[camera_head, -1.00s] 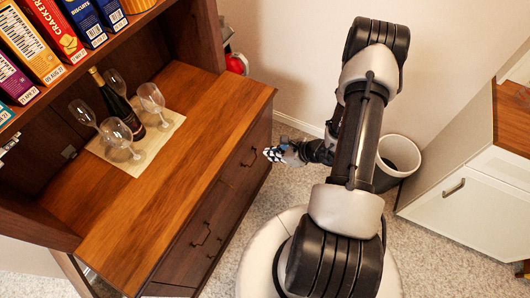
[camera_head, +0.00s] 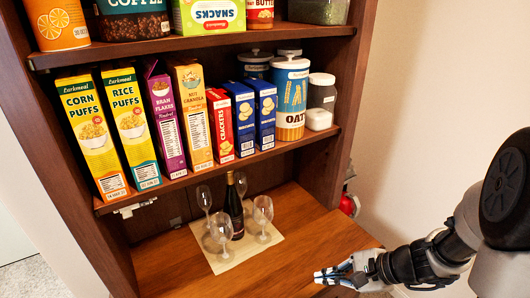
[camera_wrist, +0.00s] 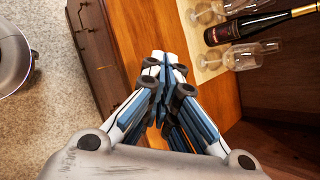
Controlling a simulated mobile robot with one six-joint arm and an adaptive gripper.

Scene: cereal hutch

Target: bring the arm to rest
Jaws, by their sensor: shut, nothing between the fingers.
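My gripper (camera_head: 330,275) is at the lower right in the head view, by the right front part of the hutch's wooden counter (camera_head: 290,268). Its fingers point left and are shut with nothing between them. In the wrist view the closed fingers (camera_wrist: 166,65) point towards the counter's front edge. My arm comes in from the right, beside the hutch and near the wall. I cannot tell the exact gap between the gripper and the counter.
A dark bottle (camera_head: 234,208) and several wine glasses (camera_head: 263,212) stand on a beige mat (camera_head: 228,266) on the counter. Above, a shelf holds cereal boxes (camera_head: 90,130) and an oats canister (camera_head: 290,95). A red object (camera_head: 349,204) is beside the hutch.

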